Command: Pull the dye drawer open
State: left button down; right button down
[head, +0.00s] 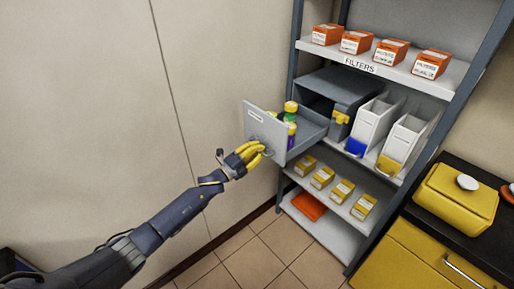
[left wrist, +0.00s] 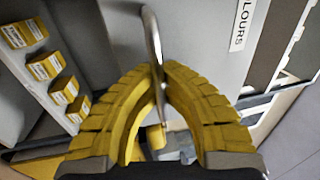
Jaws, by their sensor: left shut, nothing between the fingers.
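The grey dye drawer (head: 264,125) stands pulled out from its housing on the middle shelf in the head view. Bottles with yellow caps (head: 291,107) stand inside it, one green and one purple. My left gripper (head: 263,150) is at the lower part of the drawer front. In the left wrist view its yellow fingers (left wrist: 163,76) are shut, tips together at the curved metal handle (left wrist: 152,35), with no firm hold on it visible. Part of a label reading "LOURS" (left wrist: 241,25) shows on the drawer front. My right gripper is out of view.
The shelf rack holds orange filter boxes (head: 391,55) above, white bins (head: 404,140) right of the drawer, and yellow boxes (head: 341,190) below. An orange item (head: 309,205) lies on the bottom shelf. A yellow container (head: 455,195) stands on the counter at right. Floor in front is clear.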

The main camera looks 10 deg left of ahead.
pick_arm(q)
jog(key=shift+f, duration=0.2)
jog(key=c, duration=2)
grip_release()
jog(key=shift+s, duration=0.1)
jog(key=o, duration=0.5)
jog(key=shift+r, duration=0.1)
jog(key=shift+a, duration=0.1)
jog(key=v, duration=1.2)
jog(key=shift+r, duration=0.1)
